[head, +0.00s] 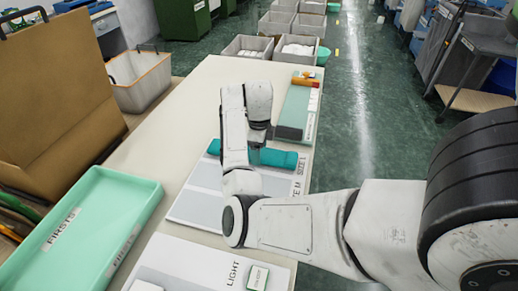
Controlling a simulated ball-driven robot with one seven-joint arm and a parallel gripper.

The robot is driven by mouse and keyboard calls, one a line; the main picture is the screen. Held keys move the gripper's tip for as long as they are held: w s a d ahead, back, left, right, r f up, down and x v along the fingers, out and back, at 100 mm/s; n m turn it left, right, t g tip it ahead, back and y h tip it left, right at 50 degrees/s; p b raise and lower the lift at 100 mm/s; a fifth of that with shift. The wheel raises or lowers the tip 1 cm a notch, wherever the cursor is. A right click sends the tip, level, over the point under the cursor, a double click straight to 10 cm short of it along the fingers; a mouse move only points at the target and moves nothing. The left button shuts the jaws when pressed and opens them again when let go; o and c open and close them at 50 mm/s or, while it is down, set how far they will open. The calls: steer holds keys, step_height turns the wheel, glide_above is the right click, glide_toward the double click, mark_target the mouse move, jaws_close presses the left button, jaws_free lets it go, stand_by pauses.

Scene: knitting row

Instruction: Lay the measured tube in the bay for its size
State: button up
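A teal rolled tube (280,157) lies crosswise at the far end of a pale board (197,207) with bays marked by SIZE labels. The label beside the tube is partly legible; another SIZE label (296,188) sits nearer me. My gripper (257,143) points down over the middle of the tube, and my arm hides part of it. The fingertips are hidden, so I cannot tell whether they grip the tube, or whether the tube rests on the board or is just above it.
A mint FIRSTS tray (84,240) is at left. A LIGHT card (205,262) with a small green-and-white box (258,278) is nearest. Grey bins (297,47) stand past the table.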

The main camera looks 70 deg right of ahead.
steer(key=shift+f, duration=0.15)
steer(key=o, duration=1.1)
step_height(320, 180, up, 12)
steer(key=p, duration=0.1)
steer(key=shift+p, duration=0.3)
